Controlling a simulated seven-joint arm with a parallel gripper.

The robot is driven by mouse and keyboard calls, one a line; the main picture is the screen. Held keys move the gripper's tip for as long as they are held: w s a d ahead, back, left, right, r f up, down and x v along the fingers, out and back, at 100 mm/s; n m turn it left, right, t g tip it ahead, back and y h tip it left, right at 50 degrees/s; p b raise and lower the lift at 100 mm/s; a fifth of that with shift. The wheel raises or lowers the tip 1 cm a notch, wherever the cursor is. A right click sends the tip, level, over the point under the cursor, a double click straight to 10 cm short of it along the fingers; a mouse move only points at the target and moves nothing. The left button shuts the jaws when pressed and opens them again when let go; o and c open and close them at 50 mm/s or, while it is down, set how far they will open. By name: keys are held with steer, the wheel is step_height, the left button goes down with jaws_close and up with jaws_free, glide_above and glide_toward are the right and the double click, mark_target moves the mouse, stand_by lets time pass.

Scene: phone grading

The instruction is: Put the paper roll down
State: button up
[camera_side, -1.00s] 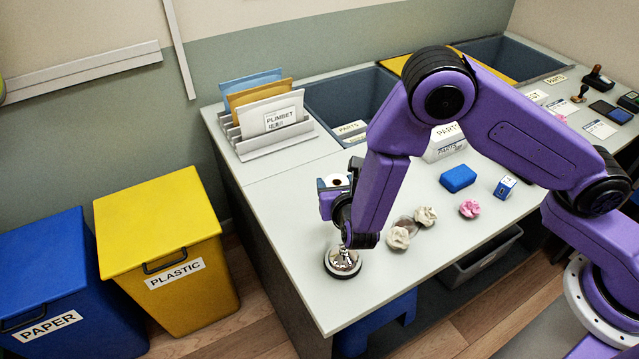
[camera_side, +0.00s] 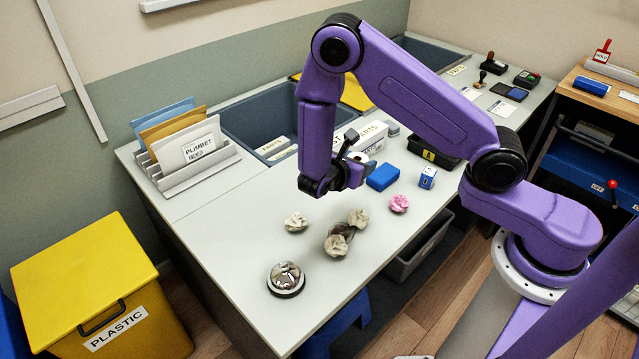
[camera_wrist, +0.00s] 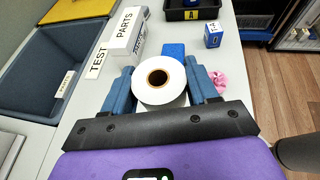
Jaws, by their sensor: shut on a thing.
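The white paper roll (camera_wrist: 160,80) with a brown core is between the two blue fingers of my gripper (camera_wrist: 160,88) in the wrist view. My gripper is shut on it. In the side view my gripper (camera_side: 352,172) is over the desk, left of the blue block (camera_side: 383,177), and the roll (camera_side: 358,157) is mostly hidden behind the gripper. I cannot tell whether the roll touches the desk (camera_side: 215,225).
White labelled boxes (camera_side: 370,133) stand behind.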

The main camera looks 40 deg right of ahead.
steer(key=shift+w+d+f, duration=0.1)
steer(key=shift+d+f, duration=0.05)
steer(key=shift+d, duration=0.1)
steer(key=w+f, duration=0.3)
steer(key=w, duration=0.1)
steer(key=w+f, duration=0.3)
steer(key=w, duration=0.1)
steer(key=w+f, duration=0.3)
steer(key=w, duration=0.2)
steer(key=shift+d+f, duration=0.1)
steer(key=shift+d, duration=0.2)
steer(key=shift+w+f, duration=0.15)
steer(key=shift+f, duration=1.6)
steer(key=o, duration=1.1)
steer(key=shift+f, duration=0.15)
